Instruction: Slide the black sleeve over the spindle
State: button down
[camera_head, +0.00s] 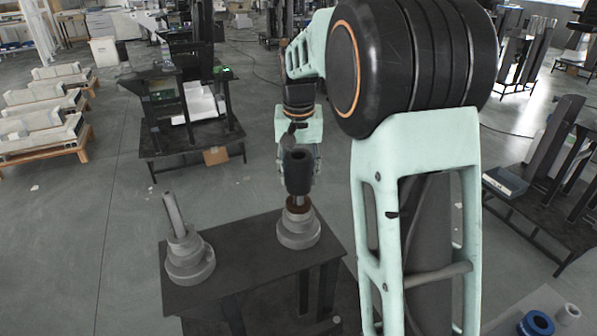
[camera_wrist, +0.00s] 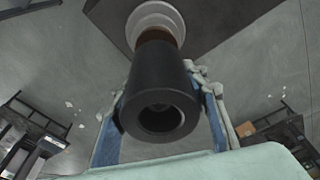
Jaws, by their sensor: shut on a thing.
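The black sleeve (camera_head: 298,176) is upright over the right-hand grey flanged base (camera_head: 299,234) on the dark table. How far the spindle reaches inside the sleeve is hidden. My gripper (camera_head: 299,163) is shut on the sleeve from behind. In the wrist view, the blue-sided fingers of my gripper (camera_wrist: 165,110) flank the sleeve (camera_wrist: 158,75), its open end faces the camera, and the brown ring (camera_wrist: 155,36) shows beyond it.
A second grey flanged base (camera_head: 190,262) with a bare, tilted-looking rod (camera_head: 172,214) stands on the left of the dark table (camera_head: 245,255). Another dark workbench (camera_head: 190,143) stands behind. A side table (camera_head: 540,222) is at the right.

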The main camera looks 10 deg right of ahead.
jog(key=shift+f+b, duration=1)
jog(key=shift+f, duration=0.75)
jog(key=c, duration=1.1)
grip_release()
jog(key=shift+f, duration=0.1)
jog(key=r, duration=0.4)
jog(key=s+r, duration=0.1)
jog(key=r, duration=0.7)
jog(key=shift+s+a, duration=0.15)
jog(key=shift+s, duration=0.25)
